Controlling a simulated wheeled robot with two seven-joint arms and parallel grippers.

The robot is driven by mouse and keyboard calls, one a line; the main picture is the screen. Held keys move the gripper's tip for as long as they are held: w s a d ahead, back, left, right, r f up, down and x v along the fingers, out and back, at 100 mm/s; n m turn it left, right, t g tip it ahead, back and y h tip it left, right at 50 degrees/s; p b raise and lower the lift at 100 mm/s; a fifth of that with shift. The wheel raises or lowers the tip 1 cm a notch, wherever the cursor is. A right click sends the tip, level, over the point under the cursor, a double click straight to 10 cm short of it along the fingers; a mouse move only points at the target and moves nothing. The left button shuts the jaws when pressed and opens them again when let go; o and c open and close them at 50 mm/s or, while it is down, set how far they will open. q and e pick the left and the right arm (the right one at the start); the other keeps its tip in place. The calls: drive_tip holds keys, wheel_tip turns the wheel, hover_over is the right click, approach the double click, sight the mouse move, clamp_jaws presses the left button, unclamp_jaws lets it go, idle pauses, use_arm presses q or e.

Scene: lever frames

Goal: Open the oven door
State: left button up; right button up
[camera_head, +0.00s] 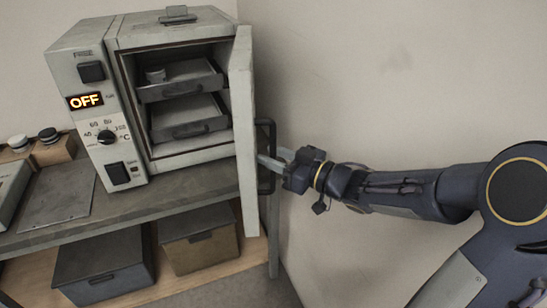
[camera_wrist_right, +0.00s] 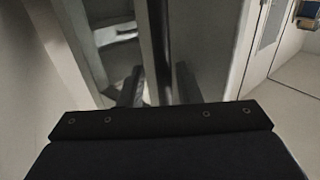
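The oven (camera_head: 175,20) stands on a grey bench, with an "OFF" display on its front. Its door (camera_head: 243,130) is swung wide open at the right side of the chamber and shows nearly edge-on in the head view. The dark door handle (camera_head: 268,130) is on the door's outer face. My right gripper (camera_head: 272,160) is at the handle, with its fingertips close to the door. In the right wrist view its dark fingers (camera_wrist_right: 158,88) stand apart on either side of a grey upright part; whether they grip is unclear. My left gripper is not in view.
Two drawer-like trays (camera_head: 188,130) sit inside the chamber. Storage boxes (camera_head: 200,248) stand on the shelf below the bench (camera_head: 150,200). Small jars are at the left. A bare wall (camera_head: 390,80) stands close behind the door and my right arm.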

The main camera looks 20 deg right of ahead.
sight(273, 134)
drive_tip(key=shift+a, duration=0.1)
drive_tip(key=s+r+p, duration=0.1)
drive_tip(key=r, duration=0.2)
drive_tip(key=s+a+r, duration=0.1)
drive_tip(key=r, duration=0.2)
drive_tip(key=s+r+p, duration=0.1)
drive_tip(key=s+r, duration=0.1)
drive_tip(key=r, duration=0.1)
drive_tip(key=shift+a+p, duration=0.3)
drive_tip(key=shift+a, duration=0.1)
drive_tip(key=s+a+r+p, duration=0.2)
drive_tip(key=s+a+r, duration=0.1)
drive_tip(key=s, duration=0.6)
drive_tip(key=shift+a+r, duration=0.4)
drive_tip(key=shift+r, duration=0.05)
drive_tip(key=shift+c, duration=0.3)
